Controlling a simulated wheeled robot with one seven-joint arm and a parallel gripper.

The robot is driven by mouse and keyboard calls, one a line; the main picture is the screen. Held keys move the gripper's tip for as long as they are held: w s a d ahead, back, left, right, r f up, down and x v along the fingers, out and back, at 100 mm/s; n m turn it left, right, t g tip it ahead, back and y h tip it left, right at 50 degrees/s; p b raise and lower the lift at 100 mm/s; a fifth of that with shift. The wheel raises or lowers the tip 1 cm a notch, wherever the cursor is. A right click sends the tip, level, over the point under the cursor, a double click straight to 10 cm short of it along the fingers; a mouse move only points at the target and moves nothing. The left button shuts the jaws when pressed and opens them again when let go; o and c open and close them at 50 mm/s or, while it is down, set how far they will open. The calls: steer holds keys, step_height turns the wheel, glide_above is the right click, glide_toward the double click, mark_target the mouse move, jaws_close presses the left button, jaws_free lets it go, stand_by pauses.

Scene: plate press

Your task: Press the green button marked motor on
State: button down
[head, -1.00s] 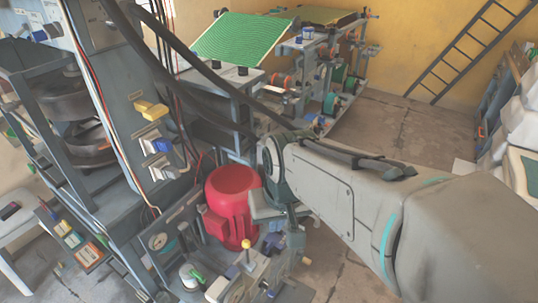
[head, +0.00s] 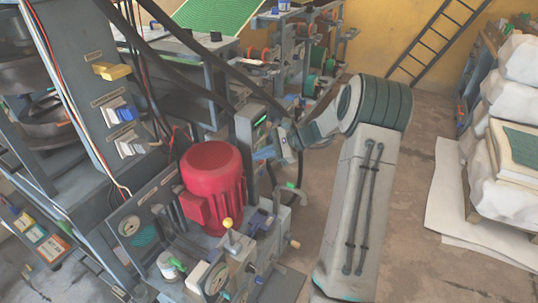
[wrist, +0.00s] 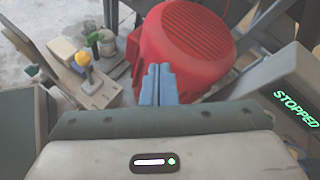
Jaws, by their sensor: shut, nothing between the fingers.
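My gripper (head: 262,155) is shut and empty, beside the red motor (head: 213,180). In the wrist view its blue fingertips (wrist: 158,72) are together, in front of the motor's red housing (wrist: 185,45). I cannot make out a green button marked motor on in either view. A display (wrist: 296,108) at the right of the wrist view reads STOPPED in green.
A yellow-ball lever (head: 227,223) stands in front of the motor. A grey column (head: 75,70) with yellow, blue and white switches rises at the left, with cables nearby. White sacks (head: 505,150) are stacked at the right. The floor (head: 405,200) between is mostly clear.

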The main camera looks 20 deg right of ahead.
steer(key=w+d+f+m+t+b, duration=0.2)
steer(key=d+f+m+t, duration=0.2)
steer(key=d, duration=0.5)
steer(key=w+d+f+m+t+b, duration=0.1)
steer(key=w+d+f+m+t, duration=0.1)
steer(key=d+f+m+t, duration=0.2)
steer(key=d+f+m, duration=0.1)
steer(key=d+f, duration=0.2)
steer(key=d, duration=0.2)
steer(key=shift+d+m+t+b, duration=0.2)
steer(key=shift+m+t+b, duration=0.15)
steer(key=shift+m+t, duration=0.05)
steer(key=shift+w, duration=0.1)
steer(key=b+x, duration=0.1)
steer(key=x, duration=1.3)
steer(key=shift+b, duration=0.3)
